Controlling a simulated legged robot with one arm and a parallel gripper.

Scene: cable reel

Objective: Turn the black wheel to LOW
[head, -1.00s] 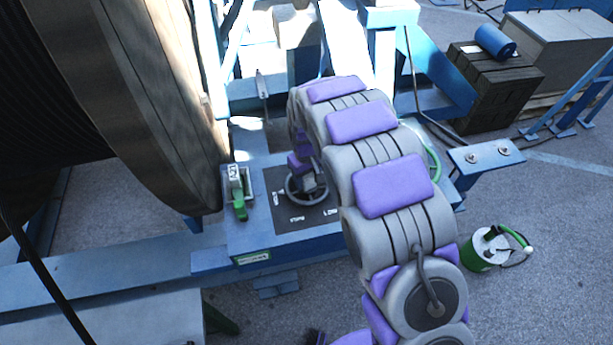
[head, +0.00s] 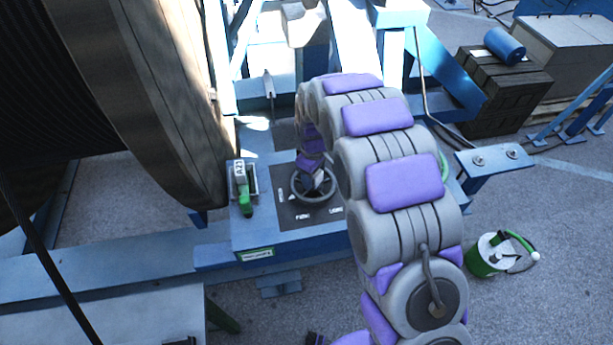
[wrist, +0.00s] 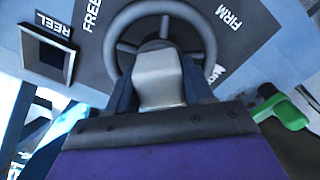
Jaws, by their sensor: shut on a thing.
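The black wheel (head: 313,184) is a dark handwheel with spokes on a dark panel (head: 285,214) of the blue frame. It also shows in the wrist view (wrist: 205,40), where the rim stands around my gripper. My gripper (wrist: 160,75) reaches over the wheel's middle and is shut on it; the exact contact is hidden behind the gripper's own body. In the head view my gripper (head: 317,178) comes down onto the wheel from above. The wrist view shows the labels FREE (wrist: 92,16), FIRM (wrist: 235,16) and LOW (wrist: 217,72). I cannot make out a pointer on the wheel.
A green-handled lever (head: 244,192) stands left of the wheel, with the large cable reel (head: 150,110) beyond it. A label REEL (wrist: 54,28) sits beside a square recess. A green and white canister (head: 492,255) stands on the floor to the right.

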